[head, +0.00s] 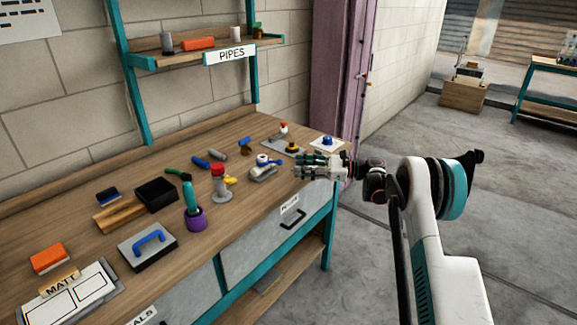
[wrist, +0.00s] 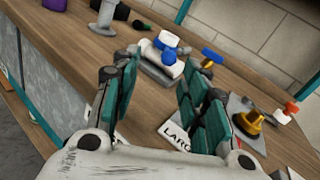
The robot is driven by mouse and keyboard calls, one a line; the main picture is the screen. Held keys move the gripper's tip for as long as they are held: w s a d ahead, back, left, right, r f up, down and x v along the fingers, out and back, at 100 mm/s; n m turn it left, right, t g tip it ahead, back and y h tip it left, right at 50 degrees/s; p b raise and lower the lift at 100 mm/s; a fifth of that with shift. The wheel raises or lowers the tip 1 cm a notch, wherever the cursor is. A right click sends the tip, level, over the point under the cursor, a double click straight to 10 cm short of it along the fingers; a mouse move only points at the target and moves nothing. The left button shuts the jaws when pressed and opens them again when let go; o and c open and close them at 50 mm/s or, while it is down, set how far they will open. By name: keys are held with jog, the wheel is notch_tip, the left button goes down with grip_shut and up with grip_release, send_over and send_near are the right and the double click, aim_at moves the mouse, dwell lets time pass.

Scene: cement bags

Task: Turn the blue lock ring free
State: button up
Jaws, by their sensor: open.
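A white fitting on a grey base (head: 263,171) stands on the bench, with a blue ring-like band (head: 262,160) under its white cap and a blue knob at its side. It also shows in the wrist view, where the blue band (wrist: 164,43) sits just beyond the fingers. I cannot tell for sure that this band is the lock ring. My gripper (head: 299,168) is level, to the right of the fitting and apart from it. In the wrist view its teal-padded fingers (wrist: 160,82) are spread, with nothing between them.
A blue knob-like part (head: 327,140) sits on a white plate near the bench's right corner. A yellow-and-black part (head: 292,147) is on a grey plate behind my gripper. A red-topped grey stand (head: 219,180) is left of the fitting. Open floor lies to the right.

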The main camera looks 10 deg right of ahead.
jog(key=shift+v, duration=1.75)
jog(key=s+a+r+n+h, duration=0.3)
jog(key=s+a+r+h, duration=0.15)
jog(key=r, duration=0.55)
jog(key=s+a+r+n+h, duration=0.1)
jog(key=s+r+n+h, duration=0.4)
jog(key=s, duration=0.8)
jog(key=s+d+f+n+t+h, duration=0.1)
jog(key=s+d+n+h, duration=0.1)
jog(key=s, duration=0.8)
jog(key=s+d+f+n+t+h, duration=0.1)
jog(key=s+n, duration=0.4)
jog(key=s, duration=0.6)
jog(key=s+d+f+n+t+h, duration=0.1)
jog(key=s+d+f+n+h, duration=0.2)
jog(key=s, duration=0.7)
jog(key=shift+s+d+h, duration=0.25)
jog(key=shift+d+h, duration=0.7)
jog(key=shift+h, duration=0.1)
